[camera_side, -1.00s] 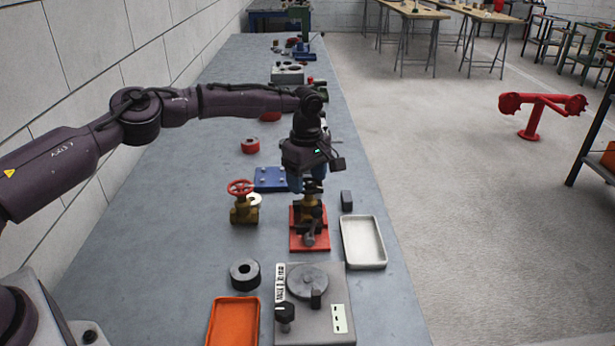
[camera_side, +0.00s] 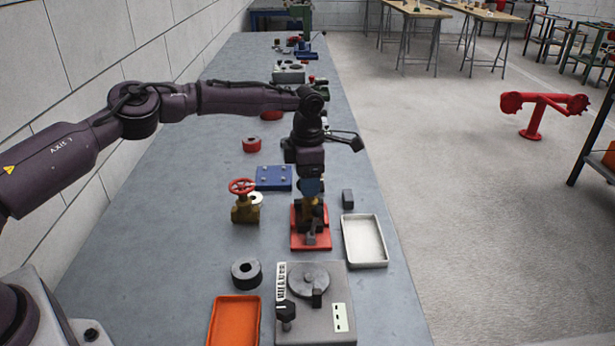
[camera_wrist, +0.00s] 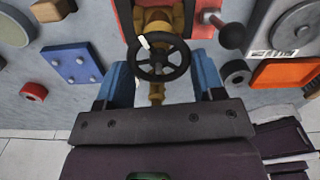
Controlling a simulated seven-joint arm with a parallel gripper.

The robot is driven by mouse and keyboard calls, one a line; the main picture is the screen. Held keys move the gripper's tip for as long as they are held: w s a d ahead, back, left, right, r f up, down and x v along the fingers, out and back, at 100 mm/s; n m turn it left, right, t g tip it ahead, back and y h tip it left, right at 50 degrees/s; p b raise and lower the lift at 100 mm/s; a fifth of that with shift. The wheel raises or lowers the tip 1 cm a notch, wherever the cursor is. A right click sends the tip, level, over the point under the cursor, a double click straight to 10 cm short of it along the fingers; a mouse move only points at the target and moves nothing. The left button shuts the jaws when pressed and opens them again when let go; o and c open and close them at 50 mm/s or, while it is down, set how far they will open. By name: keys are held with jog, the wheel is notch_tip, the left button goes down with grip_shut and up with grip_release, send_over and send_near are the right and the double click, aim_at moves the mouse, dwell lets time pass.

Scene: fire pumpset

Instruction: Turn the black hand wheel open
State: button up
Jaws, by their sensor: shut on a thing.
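The black hand wheel (camera_wrist: 158,74) shows in the wrist view, with spokes, a hub and a white mark on its upper left rim. It sits on a brass valve (camera_wrist: 158,16) on a red base (camera_wrist: 203,30). My gripper (camera_wrist: 163,74) has one blue finger on each side of the wheel and is shut on its rim. In the side view my gripper (camera_side: 311,187) points down over the brass valve (camera_side: 311,208) on its red base (camera_side: 298,241). There the wheel is mostly hidden by the fingers.
A brass valve with a red wheel (camera_side: 242,187) stands to the left. A blue plate (camera_side: 274,178) lies behind it. A white tray (camera_side: 364,241) and small dark block (camera_side: 347,199) are to the right. A lever with a black ball (camera_wrist: 232,37) is close to the wheel.

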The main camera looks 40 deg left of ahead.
jog(key=n, duration=0.4)
jog(key=shift+d+n, duration=0.15)
jog(key=shift+n, duration=0.15)
jog(key=n, duration=0.3)
jog(key=shift+d+n, duration=0.1)
jog(key=shift+n, duration=0.3)
jog(key=n, duration=0.7)
jog(key=shift+d, duration=0.15)
jog(key=n, duration=0.3)
jog(key=shift+w+n, duration=0.1)
jog(key=shift+n, duration=0.3)
jog(key=n, duration=0.3)
jog(key=shift+w+d+n, duration=0.1)
jog(key=shift+n, duration=0.2)
jog(key=n, duration=0.3)
jog(key=shift+w+n, duration=0.1)
jog(key=shift+n, duration=2.1)
jog(key=shift+w, duration=0.1)
